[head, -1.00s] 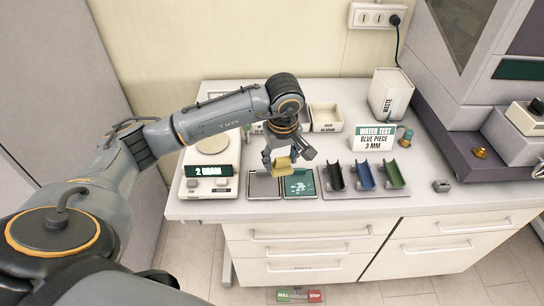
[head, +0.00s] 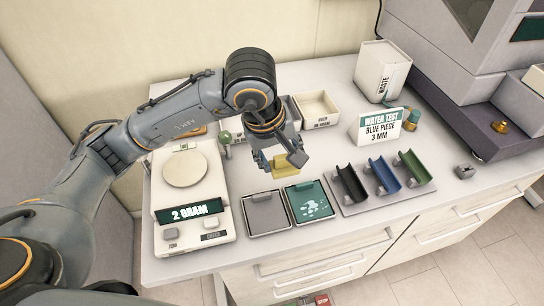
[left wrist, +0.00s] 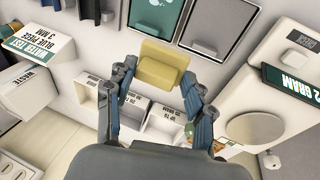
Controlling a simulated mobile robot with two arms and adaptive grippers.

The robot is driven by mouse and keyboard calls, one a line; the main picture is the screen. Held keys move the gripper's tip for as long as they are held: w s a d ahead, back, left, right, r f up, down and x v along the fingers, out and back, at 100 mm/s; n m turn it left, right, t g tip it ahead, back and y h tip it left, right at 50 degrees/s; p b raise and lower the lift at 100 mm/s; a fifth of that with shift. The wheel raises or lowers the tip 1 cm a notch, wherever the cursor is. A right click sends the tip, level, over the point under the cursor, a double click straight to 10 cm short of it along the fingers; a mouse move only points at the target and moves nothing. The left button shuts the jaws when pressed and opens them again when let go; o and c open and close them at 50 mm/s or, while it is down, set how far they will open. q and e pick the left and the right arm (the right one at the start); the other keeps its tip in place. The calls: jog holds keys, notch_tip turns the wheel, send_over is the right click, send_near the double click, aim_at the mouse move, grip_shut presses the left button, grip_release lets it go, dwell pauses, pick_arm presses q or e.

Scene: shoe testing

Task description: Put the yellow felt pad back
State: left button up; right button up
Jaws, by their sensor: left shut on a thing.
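My left gripper (head: 280,160) is shut on the yellow felt pad (head: 285,166), a small flat block. It holds the pad in the air, behind the grey tray (head: 267,214) and the green tray (head: 312,203) as seen from the head. In the left wrist view, the pad (left wrist: 163,64) sits between the fingertips of the left gripper (left wrist: 160,80). Open white bins (head: 318,108) with printed labels stand at the back of the table; my left arm hides part of them. My right gripper is not in view.
A scale (head: 190,190) reading "2 GRAM" stands at left. A black, a blue (head: 384,176) and a green holder stand at right. Behind them are a "WATER TEST, BLUE PIECE 3 MM" sign (head: 380,128) and a waste bin (head: 383,72). A grey machine fills the right back.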

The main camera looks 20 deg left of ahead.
pick_arm(q)
jog(key=w+a+f, duration=0.1)
jog(key=w+a+f+p, duration=0.1)
jog(key=w+f, duration=0.1)
jog(key=w+a+f, duration=0.1)
jog(key=w+f, duration=0.1)
jog(key=shift+a+f, duration=0.1)
jog(key=shift+f, duration=0.05)
jog(key=shift+w+f+p, duration=0.2)
jog(key=shift+f+p, duration=0.05)
jog(key=shift+p, duration=0.05)
jog(key=shift+w+a+f, duration=0.15)
jog(key=shift+f, duration=0.1)
jog(key=f+p, duration=0.2)
jog(key=f, duration=0.1)
jog(key=shift+w+a, duration=0.15)
jog(key=shift+w, duration=0.05)
jog(key=shift+f, duration=0.3)
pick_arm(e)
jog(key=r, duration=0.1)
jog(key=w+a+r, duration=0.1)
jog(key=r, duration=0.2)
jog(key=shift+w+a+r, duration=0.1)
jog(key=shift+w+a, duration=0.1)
pick_arm(q)
jog(key=shift+f, duration=0.2)
jog(key=o, duration=1.6)
jog(key=shift+c, duration=0.2)
